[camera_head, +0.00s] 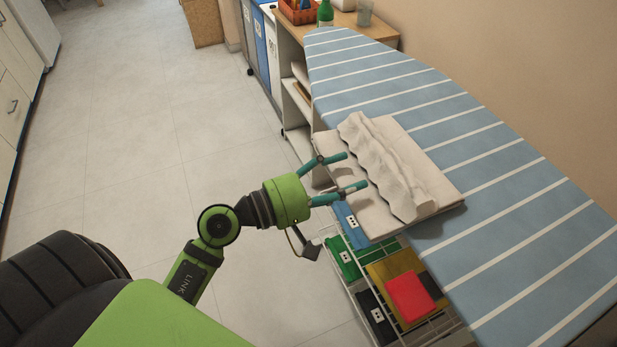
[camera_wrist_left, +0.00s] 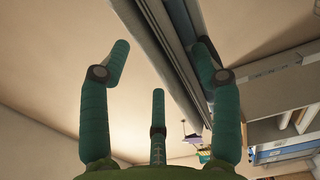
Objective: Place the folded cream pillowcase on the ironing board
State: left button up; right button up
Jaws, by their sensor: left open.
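A folded cream cloth, which I take as the pillowcase (camera_head: 445,178), lies flat on the ironing board (camera_head: 500,165). Its left part hangs out past the board's near edge. A rumpled, wavy cream strip (camera_head: 385,170) lies across its top; I cannot tell if it is the same cloth. My left gripper (camera_head: 356,171) is open and appears empty, with its fingertips at the cloth's left edge; I cannot tell whether they touch it. In the left wrist view my open fingers (camera_wrist_left: 163,62) spread beside a long grey edge (camera_wrist_left: 172,60). My right gripper is out of view.
Below the board's near edge stands a white wire rack (camera_head: 352,283) with coloured folded items and a red one (camera_head: 410,297). A shelf at the back holds an orange basket (camera_head: 300,10) and a green bottle (camera_head: 325,13). The floor (camera_head: 130,130) to the left is clear.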

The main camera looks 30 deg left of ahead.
pick_arm(q)
jog(key=b+v, duration=0.2)
jog(key=v, duration=0.8)
jog(key=shift+s, duration=0.25)
jog(key=shift+a, duration=0.2)
